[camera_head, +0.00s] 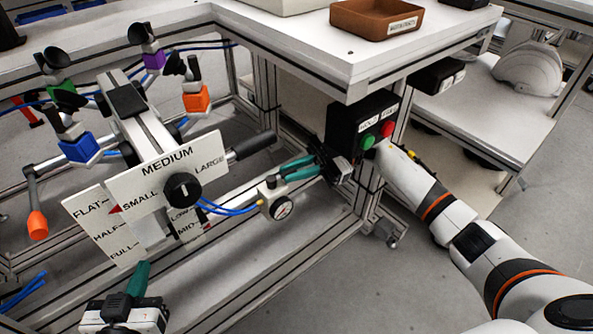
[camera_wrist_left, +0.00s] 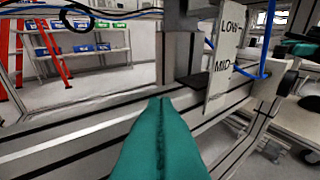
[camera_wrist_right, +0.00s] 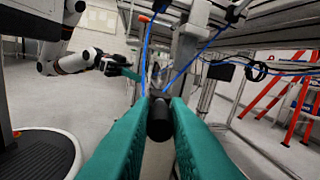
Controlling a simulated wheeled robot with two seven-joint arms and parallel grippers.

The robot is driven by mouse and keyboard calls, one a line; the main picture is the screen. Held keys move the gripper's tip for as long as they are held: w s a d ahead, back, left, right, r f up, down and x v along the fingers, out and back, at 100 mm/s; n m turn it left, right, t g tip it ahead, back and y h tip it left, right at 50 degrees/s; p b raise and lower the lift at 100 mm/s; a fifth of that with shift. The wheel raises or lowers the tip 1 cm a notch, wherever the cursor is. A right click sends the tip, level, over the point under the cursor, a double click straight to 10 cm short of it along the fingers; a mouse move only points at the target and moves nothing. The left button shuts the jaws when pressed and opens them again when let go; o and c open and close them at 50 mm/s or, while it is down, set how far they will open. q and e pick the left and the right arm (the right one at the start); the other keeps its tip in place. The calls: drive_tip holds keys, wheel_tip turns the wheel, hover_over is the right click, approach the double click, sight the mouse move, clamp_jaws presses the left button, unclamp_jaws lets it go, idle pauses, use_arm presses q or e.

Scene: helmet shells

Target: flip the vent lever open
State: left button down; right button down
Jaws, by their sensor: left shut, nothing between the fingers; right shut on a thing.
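My right gripper (camera_head: 282,172) comes in from the right and is shut just above the white valve body of the round gauge (camera_head: 282,208). In the right wrist view its teal fingers (camera_wrist_right: 160,103) close on a small black round-ended knob (camera_wrist_right: 159,120). It seems to be the vent lever's end, but the rest of the lever is hidden. My left gripper (camera_head: 141,268) is shut and empty at the bottom left, below the sign boards. Its fingers (camera_wrist_left: 161,104) meet in front of the frame rail in the left wrist view.
A MEDIUM dial board (camera_head: 150,180) with a black knob stands left of the gauge. A black handle (camera_head: 250,146) lies behind the right gripper. An orange-tipped lever (camera_head: 37,222) hangs at the left. A button box (camera_head: 360,128) and table (camera_head: 330,48) bound the right side.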

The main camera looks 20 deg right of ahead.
use_arm(q)
drive_tip(key=shift+w+d+r+t, duration=0.1)
drive_tip(key=shift+r+t, duration=0.3)
drive_tip(key=shift+r, duration=0.15)
use_arm(e)
drive_tip(key=shift+w+n+g, duration=0.15)
drive_tip(key=shift+n+g, duration=0.25)
drive_tip(key=shift+g, duration=0.2)
drive_tip(key=c, duration=1.4)
unclamp_jaws()
drive_tip(key=shift+d, duration=0.1)
use_arm(q)
drive_tip(key=shift+r, duration=0.15)
use_arm(e)
drive_tip(key=shift+w+d, duration=0.4)
drive_tip(key=shift+d, duration=1.55)
drive_tip(key=shift+w+d, duration=0.35)
drive_tip(key=shift+d, duration=1.55)
drive_tip(key=shift+w+d, duration=0.4)
drive_tip(key=shift+d, duration=1.55)
drive_tip(key=shift+s, duration=0.1)
